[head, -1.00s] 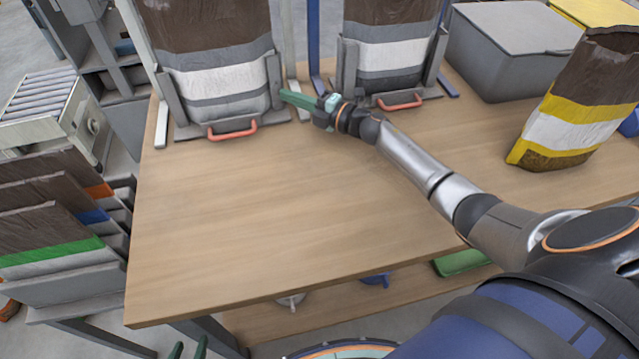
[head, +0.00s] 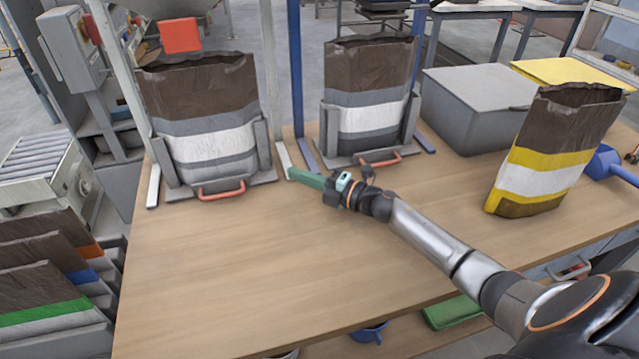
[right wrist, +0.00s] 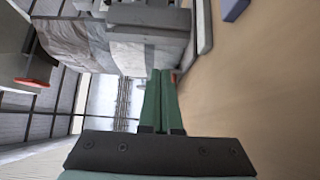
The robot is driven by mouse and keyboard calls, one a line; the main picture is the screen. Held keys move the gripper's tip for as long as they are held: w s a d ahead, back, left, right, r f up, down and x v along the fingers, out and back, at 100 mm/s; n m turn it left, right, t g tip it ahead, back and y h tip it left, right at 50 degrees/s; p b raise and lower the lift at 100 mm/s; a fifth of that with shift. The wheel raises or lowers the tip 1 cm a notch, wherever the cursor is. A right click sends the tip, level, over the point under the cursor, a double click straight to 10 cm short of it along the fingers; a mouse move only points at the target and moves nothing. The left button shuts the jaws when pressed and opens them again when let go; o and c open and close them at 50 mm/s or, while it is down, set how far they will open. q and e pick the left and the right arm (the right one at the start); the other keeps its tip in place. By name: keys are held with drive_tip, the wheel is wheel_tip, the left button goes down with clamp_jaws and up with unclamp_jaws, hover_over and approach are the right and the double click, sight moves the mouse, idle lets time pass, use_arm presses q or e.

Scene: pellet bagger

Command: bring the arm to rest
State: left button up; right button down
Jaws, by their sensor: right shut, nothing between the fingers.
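My right gripper (head: 308,179) reaches over the wooden table (head: 240,265) from the right in the head view. Its green fingers point left, towards the gap between two bag stands. In the right wrist view the green fingers (right wrist: 158,100) lie together, shut with nothing between them. A brown, grey and white bag (head: 205,118) stands open-topped in the left stand, and a similar bag (head: 368,95) stands in the right one. The fingers look clear of both stands. My left gripper is not in view.
A yellow-striped bag (head: 550,150) stands at the table's right, beside a blue scoop (head: 606,163). A grey lidded bin (head: 480,105) is behind it. Red handles (head: 222,190) jut from the stands' fronts. The table's front left is clear. Several bags (head: 40,285) stand in a rack at left.

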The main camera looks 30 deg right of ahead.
drive_tip(key=shift+v, duration=2.55)
